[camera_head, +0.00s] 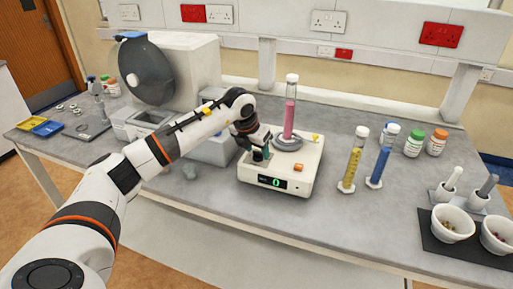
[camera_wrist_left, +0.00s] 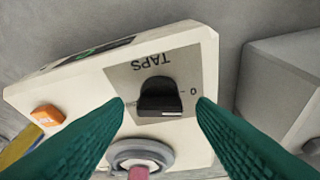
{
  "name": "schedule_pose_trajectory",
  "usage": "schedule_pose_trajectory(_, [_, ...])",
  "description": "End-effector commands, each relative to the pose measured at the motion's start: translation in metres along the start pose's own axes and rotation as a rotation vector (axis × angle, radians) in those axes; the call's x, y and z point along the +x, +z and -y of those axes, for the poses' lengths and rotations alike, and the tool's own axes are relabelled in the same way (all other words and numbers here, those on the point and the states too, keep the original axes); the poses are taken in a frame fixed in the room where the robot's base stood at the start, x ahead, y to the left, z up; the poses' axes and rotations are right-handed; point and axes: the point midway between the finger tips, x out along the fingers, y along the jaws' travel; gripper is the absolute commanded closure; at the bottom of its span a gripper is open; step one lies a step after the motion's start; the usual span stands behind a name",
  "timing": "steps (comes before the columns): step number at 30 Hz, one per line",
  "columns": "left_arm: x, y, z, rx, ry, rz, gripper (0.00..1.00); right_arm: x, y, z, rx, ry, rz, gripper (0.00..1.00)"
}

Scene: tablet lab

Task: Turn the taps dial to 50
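The machine's small display (camera_head: 272,182) shows a green 0. My left gripper (camera_head: 258,154) is at the machine's left side, and its green fingers (camera_wrist_left: 162,105) stand open on either side of the knob, with gaps visible. A cylinder with pink contents (camera_head: 290,112) stands upright on the machine's round holder (camera_wrist_left: 140,155). My right gripper is not in view.
An orange button (camera_head: 298,167) is on the machine's top. Yellow (camera_head: 351,165) and blue (camera_head: 379,165) cylinders stand to the right, with several capped bottles (camera_head: 413,143) behind. Mortars (camera_head: 452,226) are at far right. A large grey-white device (camera_head: 185,75) stands behind my left arm.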

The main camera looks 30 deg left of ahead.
Motion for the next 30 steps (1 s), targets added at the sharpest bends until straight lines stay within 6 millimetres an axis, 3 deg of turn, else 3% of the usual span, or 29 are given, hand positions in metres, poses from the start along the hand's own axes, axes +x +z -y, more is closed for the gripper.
schedule_pose_trajectory(1, [0.000, 0.000, 0.000, 0.000, 0.000, 0.000, 0.57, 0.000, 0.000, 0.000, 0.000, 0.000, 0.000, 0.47])
schedule_pose_trajectory(8, [0.000, 0.000, 0.000, 0.000, 0.000, 0.000, 0.92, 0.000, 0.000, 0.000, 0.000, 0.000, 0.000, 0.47])
schedule_pose_trajectory(20, [0.000, 0.000, 0.002, 0.080, 0.034, -0.001, 0.92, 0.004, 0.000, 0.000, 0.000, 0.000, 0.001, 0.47])
schedule_pose_trajectory(30, [0.000, -0.001, 0.004, 0.334, 0.139, -0.003, 0.92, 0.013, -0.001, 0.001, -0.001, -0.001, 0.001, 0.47])
